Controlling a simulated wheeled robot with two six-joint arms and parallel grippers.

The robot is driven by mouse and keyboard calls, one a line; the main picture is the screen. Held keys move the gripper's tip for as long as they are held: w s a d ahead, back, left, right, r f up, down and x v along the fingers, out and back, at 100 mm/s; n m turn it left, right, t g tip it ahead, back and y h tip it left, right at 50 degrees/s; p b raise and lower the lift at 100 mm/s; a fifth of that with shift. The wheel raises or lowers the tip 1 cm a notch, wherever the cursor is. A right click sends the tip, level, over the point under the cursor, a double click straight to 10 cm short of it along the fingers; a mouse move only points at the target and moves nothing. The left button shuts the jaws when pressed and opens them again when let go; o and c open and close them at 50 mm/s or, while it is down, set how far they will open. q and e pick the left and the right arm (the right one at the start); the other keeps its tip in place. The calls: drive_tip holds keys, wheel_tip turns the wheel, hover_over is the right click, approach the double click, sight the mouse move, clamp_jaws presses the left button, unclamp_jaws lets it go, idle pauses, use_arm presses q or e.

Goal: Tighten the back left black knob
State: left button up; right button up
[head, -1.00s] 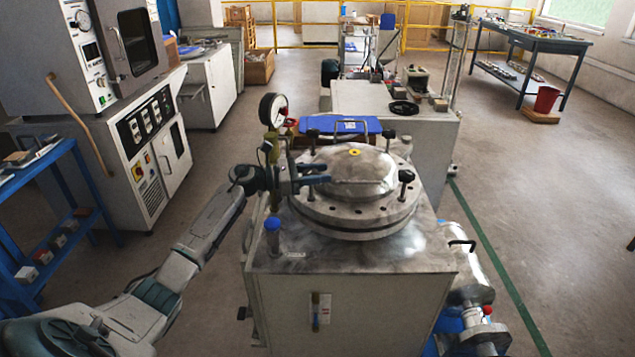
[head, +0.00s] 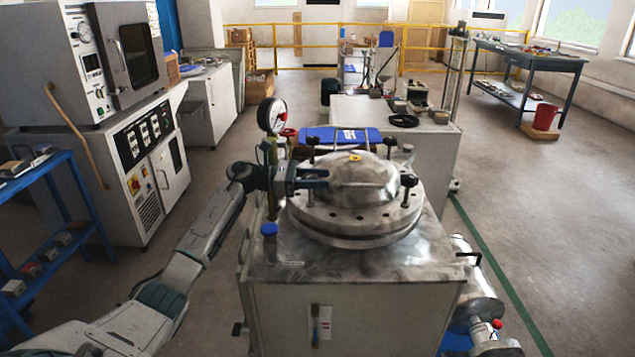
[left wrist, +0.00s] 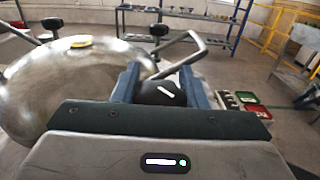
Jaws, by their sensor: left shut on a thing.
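A round steel vessel lid (head: 358,180) sits on a bolted flange with black knobs on upright studs. In the head view three knobs show: one at the far left (head: 313,135), one at the far right (head: 390,140) and one at the near right (head: 410,181). My left gripper (head: 320,178) reaches in from the left at the near left of the lid and hides the knob there. In the left wrist view, the blue-grey fingers of the left gripper (left wrist: 160,78) close around a black knob (left wrist: 160,95) with a white mark. My right gripper is not in view.
A pressure gauge (head: 271,115) and a blue-capped fitting (head: 269,229) stand close to my left gripper. A blue case (head: 340,135) lies behind the vessel. Open floor lies to the right.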

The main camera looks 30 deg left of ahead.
use_arm(q)
drive_tip(key=shift+r, duration=0.2)
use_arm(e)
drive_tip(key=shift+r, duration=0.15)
use_arm(q)
drive_tip(key=o, duration=1)
drive_tip(key=shift+f, duration=0.1)
drive_tip(key=shift+c, duration=0.2)
drive_tip(key=b+v, duration=0.2)
drive_tip(key=v, duration=0.9)
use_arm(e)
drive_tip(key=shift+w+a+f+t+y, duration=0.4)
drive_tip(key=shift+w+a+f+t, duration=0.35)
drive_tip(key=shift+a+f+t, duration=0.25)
use_arm(q)
drive_tip(key=shift+f, duration=0.1)
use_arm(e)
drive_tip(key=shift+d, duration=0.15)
